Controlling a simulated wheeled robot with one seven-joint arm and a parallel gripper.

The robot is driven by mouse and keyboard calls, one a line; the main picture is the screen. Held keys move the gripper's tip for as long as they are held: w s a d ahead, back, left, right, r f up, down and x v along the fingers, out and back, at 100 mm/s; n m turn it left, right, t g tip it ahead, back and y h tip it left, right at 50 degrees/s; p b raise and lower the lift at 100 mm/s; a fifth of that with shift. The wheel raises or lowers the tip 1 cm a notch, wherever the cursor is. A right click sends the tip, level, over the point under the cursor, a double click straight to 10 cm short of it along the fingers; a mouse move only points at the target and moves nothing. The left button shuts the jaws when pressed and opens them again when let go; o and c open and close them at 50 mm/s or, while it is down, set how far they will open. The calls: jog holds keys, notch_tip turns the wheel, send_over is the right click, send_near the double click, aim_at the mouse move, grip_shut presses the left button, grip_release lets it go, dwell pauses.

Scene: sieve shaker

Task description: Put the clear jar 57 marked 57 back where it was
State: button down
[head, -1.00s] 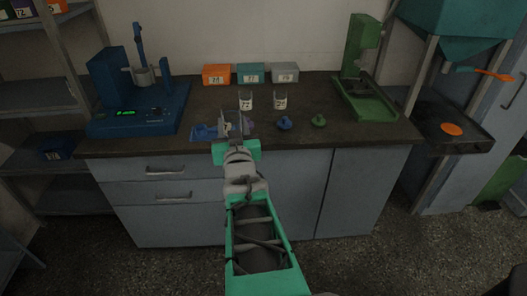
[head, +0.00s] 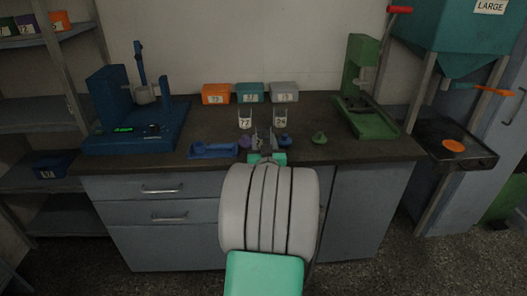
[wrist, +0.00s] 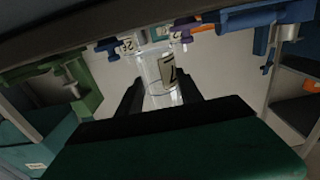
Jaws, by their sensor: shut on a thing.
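My gripper (head: 264,143) is at the front of the dark counter, shut on a clear jar (wrist: 157,70) that shows between the fingers in the wrist view. The jar's pale label carries dark marks, with a 7 partly readable. In the head view the fingers mostly hide this jar. Two other clear labelled jars stand behind the gripper on the counter, a left one (head: 244,119) and a right one (head: 280,120). I cannot tell whether the held jar touches the counter.
Orange (head: 216,94), teal (head: 250,92) and grey (head: 285,92) bins line the wall. Blue (head: 118,115) and green (head: 364,90) machines flank the counter.

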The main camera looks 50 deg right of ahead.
jog(key=shift+f, duration=1.35)
jog(key=shift+f, duration=0.15)
jog(key=shift+f+b, duration=0.1)
jog(key=shift+b, duration=0.3)
jog(key=c, duration=0.8)
grip_release()
jog(key=shift+o, duration=0.2)
